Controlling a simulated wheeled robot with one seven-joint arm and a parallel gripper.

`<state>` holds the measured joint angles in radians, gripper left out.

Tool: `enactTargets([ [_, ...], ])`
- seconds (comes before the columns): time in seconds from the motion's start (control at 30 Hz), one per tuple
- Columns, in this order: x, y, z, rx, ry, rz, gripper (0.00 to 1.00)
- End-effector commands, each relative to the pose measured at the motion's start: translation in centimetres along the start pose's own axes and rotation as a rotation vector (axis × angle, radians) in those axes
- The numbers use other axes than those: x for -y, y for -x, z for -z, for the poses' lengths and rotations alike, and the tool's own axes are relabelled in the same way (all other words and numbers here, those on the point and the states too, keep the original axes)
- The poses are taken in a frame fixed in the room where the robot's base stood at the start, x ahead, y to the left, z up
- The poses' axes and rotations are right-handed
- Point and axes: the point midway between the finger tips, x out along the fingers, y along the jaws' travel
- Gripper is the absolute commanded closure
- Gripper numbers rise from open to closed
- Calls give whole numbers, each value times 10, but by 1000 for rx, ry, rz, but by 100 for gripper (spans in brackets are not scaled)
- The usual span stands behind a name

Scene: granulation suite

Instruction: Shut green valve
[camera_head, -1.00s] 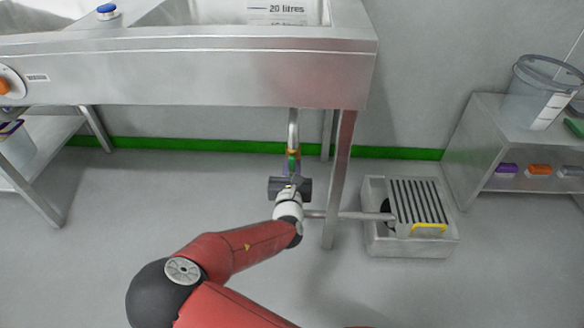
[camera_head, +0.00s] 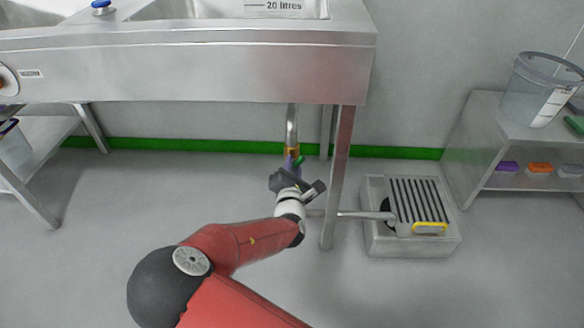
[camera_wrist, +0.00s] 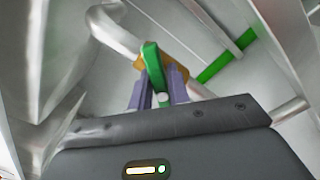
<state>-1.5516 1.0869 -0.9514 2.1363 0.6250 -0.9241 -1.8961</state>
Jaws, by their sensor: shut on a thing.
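The green valve handle (camera_wrist: 154,68) is a short lever on a brass-coloured valve body (camera_wrist: 178,84) in a metal drain pipe under the sink. In the wrist view my gripper's purple fingers (camera_wrist: 160,92) stand on both sides of the handle and are shut on it. In the head view the handle (camera_head: 299,160) shows as a small green piece beside my gripper (camera_head: 292,164), below the brass body (camera_head: 292,150). My gripper is tilted there, and it partly hides the handle and the pipe below.
A steel sink (camera_head: 200,70) overhangs the pipe. Its front leg (camera_head: 338,180) stands just right of my gripper. A horizontal pipe (camera_head: 362,215) runs to a floor drain box (camera_head: 415,247) with a grate. A steel shelf (camera_head: 485,125) stands at the right. The floor at left is clear.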

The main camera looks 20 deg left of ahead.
Motion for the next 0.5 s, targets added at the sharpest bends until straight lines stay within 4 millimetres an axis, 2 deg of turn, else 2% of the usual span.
enactTargets([
  [0.5,7,0,4,-2,-489,2,100],
])
